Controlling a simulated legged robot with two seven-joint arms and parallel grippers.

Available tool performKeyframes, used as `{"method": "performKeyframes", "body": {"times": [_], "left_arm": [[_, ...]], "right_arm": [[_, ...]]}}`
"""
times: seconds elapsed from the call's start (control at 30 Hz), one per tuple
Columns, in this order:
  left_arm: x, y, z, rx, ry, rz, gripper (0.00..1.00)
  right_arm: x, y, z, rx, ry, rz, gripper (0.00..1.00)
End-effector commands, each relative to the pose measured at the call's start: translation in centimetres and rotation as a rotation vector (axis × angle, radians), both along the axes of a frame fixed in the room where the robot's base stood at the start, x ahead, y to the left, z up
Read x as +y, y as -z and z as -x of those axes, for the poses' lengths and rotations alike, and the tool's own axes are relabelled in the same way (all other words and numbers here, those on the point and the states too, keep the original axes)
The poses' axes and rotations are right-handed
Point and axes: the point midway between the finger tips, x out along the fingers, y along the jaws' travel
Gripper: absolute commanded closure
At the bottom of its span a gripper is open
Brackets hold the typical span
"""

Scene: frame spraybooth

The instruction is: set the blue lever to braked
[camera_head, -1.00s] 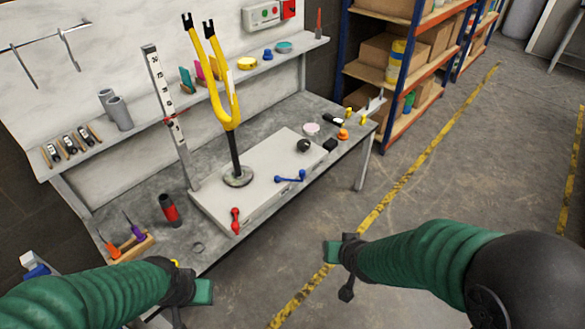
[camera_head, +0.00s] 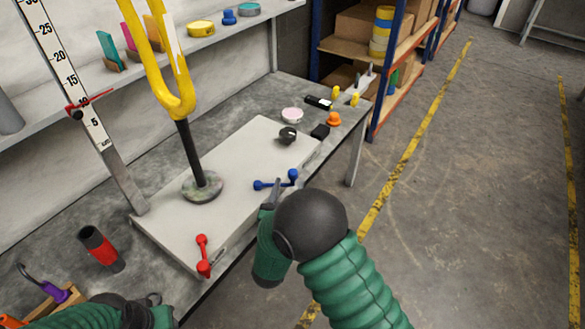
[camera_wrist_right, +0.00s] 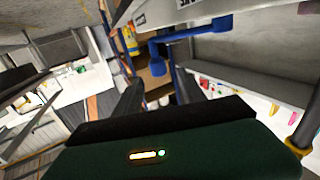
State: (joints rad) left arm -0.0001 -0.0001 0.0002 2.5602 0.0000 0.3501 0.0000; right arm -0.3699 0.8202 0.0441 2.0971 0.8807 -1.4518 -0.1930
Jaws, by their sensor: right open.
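The blue lever (camera_head: 275,182) sits at the front edge of the pale box-like base (camera_head: 235,160) on the bench. In the right wrist view the blue lever (camera_wrist_right: 190,38) appears above and just beyond the two dark fingers. My right gripper (camera_head: 274,192) is open and close in front of the lever; I cannot tell if it touches. In the wrist view the right gripper (camera_wrist_right: 158,84) has nothing between its fingers. My left gripper (camera_head: 150,314) is at the bottom left edge, partly cut off, with its fingers unclear.
A red lever (camera_head: 203,256) is on the same front edge, to the left. A yellow fork (camera_head: 178,95) stands on a black post on the base. A red-and-black cylinder (camera_head: 101,249) and an upright ruler (camera_head: 90,120) are farther left. The floor on the right is clear.

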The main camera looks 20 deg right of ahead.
Motion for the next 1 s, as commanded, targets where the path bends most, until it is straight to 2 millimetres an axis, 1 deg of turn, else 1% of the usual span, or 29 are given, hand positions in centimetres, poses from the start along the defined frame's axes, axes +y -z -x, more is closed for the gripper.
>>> {"method": "performKeyframes", "body": {"times": [0.03, 0.1, 0.2, 0.3, 0.4, 0.47, 0.7, 0.73, 0.77, 1.0], "left_arm": [[0.0, 0.7, 0.0, 0.0, 0.0, 0.0, 0.64], [0.0, 1.3, 0.0, 0.0, 0.0, 0.0, 0.64], [0.0, 1.9, 0.0, 0.0, 0.0, 0.0, 0.64], [0.0, 2.4, 0.0, 0.0, 0.0, 0.0, 0.64], [0.0, 2.6, 0.0, 0.0, 0.0, 0.0, 0.64], [0.0, 2.6, 0.0, 0.0, 0.0, 0.0, 0.64], [0.0, 2.6, 0.0, 0.0, 0.0, 0.0, 0.64], [0.0, 2.6, 0.0, 0.0, 0.0, 0.0, 0.64], [0.0, 2.6, 0.0, 0.0, 0.0, 0.0, 0.64], [0.0, 2.6, 0.0, 0.0, 0.0, 0.0, 0.64]], "right_arm": [[-0.8, 0.3, -1.1, -0.004, 0.004, 0.0, 0.52], [-1.6, 0.3, -2.8, -0.005, 0.004, -0.001, 0.52], [-2.7, 0.3, -4.9, -0.004, 0.003, 0.0, 0.52], [-3.5, 0.2, -6.6, -0.004, 0.001, 0.0, 0.52], [-3.9, 0.1, -7.6, -0.002, 0.0, 0.0, 0.52], [-4.1, 0.0, -7.9, -0.001, 0.0, 0.0, 0.52], [-4.2, -0.1, -8.1, -0.001, -0.001, 0.0, 0.52], [-4.2, -0.1, -8.1, -0.001, -0.001, 0.0, 0.53], [-4.2, -0.1, -8.1, -0.001, -0.001, 0.0, 0.57], [-4.1, 0.0, -8.1, 0.0, -0.001, 0.0, 0.89]]}}
